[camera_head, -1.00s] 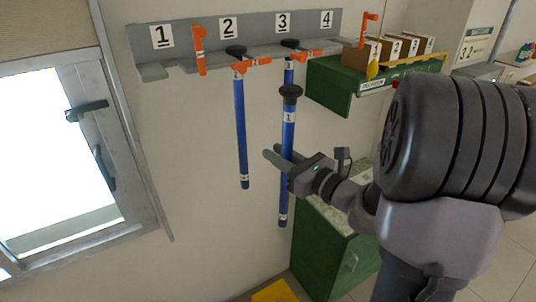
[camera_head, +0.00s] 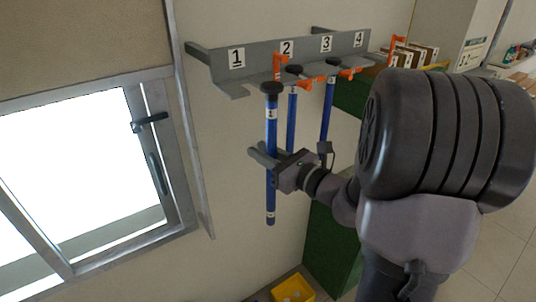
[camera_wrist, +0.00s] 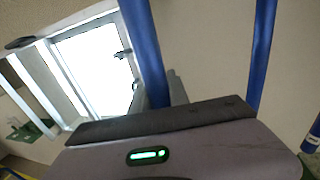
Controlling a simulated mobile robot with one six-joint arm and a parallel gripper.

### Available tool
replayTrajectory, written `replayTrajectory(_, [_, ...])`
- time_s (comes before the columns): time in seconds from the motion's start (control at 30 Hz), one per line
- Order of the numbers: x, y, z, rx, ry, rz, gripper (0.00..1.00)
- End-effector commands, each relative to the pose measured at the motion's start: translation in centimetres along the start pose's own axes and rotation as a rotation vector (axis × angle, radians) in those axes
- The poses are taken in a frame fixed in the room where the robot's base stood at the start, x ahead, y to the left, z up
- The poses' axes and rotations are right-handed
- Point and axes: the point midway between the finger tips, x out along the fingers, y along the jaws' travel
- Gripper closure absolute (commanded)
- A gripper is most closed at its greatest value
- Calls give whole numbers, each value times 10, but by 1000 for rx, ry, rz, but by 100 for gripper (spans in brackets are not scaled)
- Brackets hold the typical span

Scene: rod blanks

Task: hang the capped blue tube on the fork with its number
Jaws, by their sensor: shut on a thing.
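My gripper (camera_head: 268,160) is shut on a blue tube (camera_head: 271,135) with a black cap and a white label that seems to read 1. The tube hangs upright in the jaws, its cap just below the grey fork rack (camera_head: 262,68). In the wrist view the held tube (camera_wrist: 142,45) crosses the jaws. The number 1 plate (camera_head: 236,58) is on the rack's left end, a little left of and above the cap. Fork 1 below the plate looks empty. Its orange latch is not clearly visible.
Two capped blue tubes, one (camera_head: 292,122) behind the held tube and one (camera_head: 328,110) further right, hang on the rack with orange latches (camera_head: 303,80) nearby. A window (camera_head: 85,170) with a handle is at left. A yellow bin (camera_head: 293,289) is on the floor.

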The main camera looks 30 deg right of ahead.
Motion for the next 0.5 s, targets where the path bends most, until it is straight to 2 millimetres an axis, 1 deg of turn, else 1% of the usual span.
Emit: replayTrajectory(0.5, [50, -11, 1, 1, 1, 1, 100])
